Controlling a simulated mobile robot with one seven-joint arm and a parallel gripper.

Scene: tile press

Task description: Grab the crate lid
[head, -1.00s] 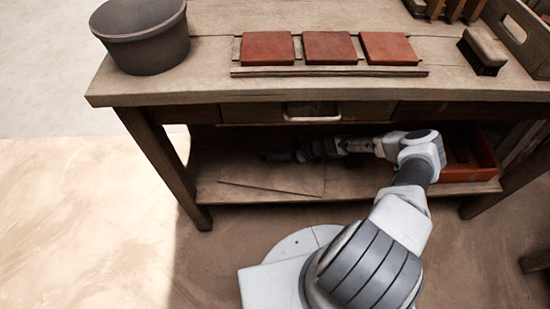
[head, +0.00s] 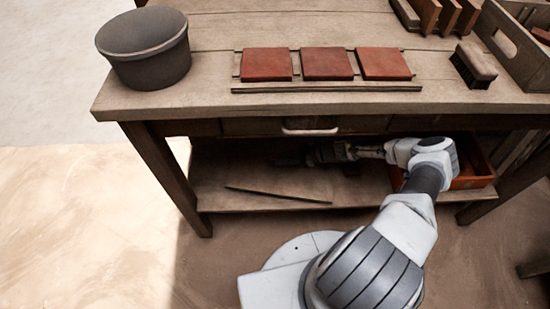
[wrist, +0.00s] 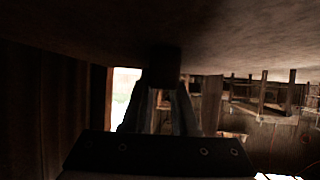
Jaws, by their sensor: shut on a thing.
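The crate lid (head: 277,195) is a thin wooden board over the lower shelf. In the head view it shows as a narrow, nearly edge-on strip with a dark line along it. My gripper (head: 288,160) reaches in from the right under the bench top, in deep shadow behind this strip. It is shut on the lid; the grip itself is hard to make out. In the wrist view my gripper's fingers (wrist: 164,100) are close together and dark, and what they hold is unclear. The orange crate (head: 478,180) stands at the shelf's right end, partly behind my arm.
The lower shelf (head: 240,203) is low under the workbench top (head: 210,100), between its legs. A drawer handle (head: 310,131) juts from the front. Above are a grey tub (head: 150,65), three red tiles (head: 327,64) and a brush (head: 475,65). The shelf's left part is clear.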

